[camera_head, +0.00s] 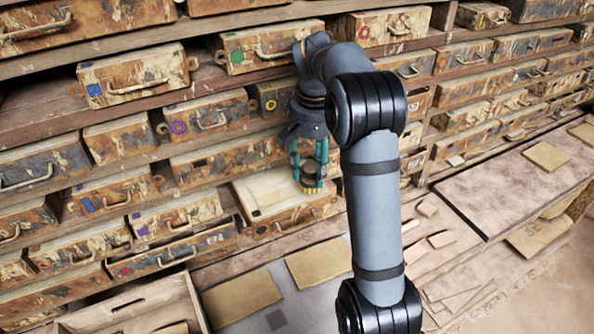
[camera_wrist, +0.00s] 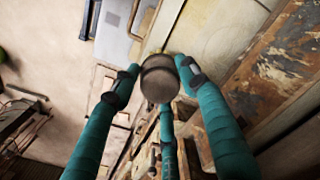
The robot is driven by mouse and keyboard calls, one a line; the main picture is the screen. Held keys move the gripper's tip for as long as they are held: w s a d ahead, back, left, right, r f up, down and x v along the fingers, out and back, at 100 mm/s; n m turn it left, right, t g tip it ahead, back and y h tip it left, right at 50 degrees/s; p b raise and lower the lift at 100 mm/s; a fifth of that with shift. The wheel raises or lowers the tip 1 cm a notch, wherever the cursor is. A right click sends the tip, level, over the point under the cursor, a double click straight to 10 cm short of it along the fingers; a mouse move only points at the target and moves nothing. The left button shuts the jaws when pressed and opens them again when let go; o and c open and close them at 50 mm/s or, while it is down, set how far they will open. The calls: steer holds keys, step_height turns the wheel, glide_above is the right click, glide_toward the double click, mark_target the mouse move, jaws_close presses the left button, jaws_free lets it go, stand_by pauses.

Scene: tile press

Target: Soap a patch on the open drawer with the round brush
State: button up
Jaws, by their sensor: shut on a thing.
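The open drawer (camera_head: 248,190) sticks out of the shelf wall low in the middle of the head view, with a pale, flat top and a worn front with a handle. Its pale top seems to fill the upper right of the wrist view (camera_wrist: 215,35). My gripper (camera_head: 309,172) points down over the drawer's right part, its teal fingers shut on the round brush (camera_head: 312,184). The brush's round, dark grey-brown body shows between the fingertips in the wrist view (camera_wrist: 159,80). A faint yellowish patch (camera_head: 271,198) shows on the top.
Rows of worn drawers with handles and coloured marks surround the open one. Tan tiles (camera_head: 241,297) lie on a grey surface below. An open wooden crate (camera_head: 125,308) stands at lower left. A bench (camera_head: 500,190) with loose tiles is at right.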

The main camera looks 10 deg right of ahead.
steer(key=shift+a+f, duration=0.15)
steer(key=shift+a, duration=0.75)
steer(key=shift+s+a+b, duration=0.1)
steer(key=shift+s+a, duration=0.3)
steer(key=shift+a, duration=0.65)
steer(key=shift+s+a+b, duration=0.15)
steer(key=shift+s+a, duration=0.25)
steer(key=shift+a, duration=0.6)
steer(key=shift+s+a+b, duration=0.1)
steer(key=shift+s+a, duration=0.3)
steer(key=shift+a, duration=0.65)
steer(key=shift+w+a, duration=0.25)
steer(key=shift+a, duration=0.4)
steer(key=shift+s+a, duration=0.3)
steer(key=shift+a, duration=0.15)
steer(key=shift+s+a, duration=0.2)
steer(key=shift+a, duration=0.4)
steer(key=shift+s+a, duration=0.15)
steer(key=shift+a, duration=0.4)
steer(key=shift+d, duration=0.1)
steer(key=shift+d, duration=0.1)
step_height(320, 180, up, 6)
steer(key=p, duration=0.4)
steer(key=shift+p, duration=0.4)
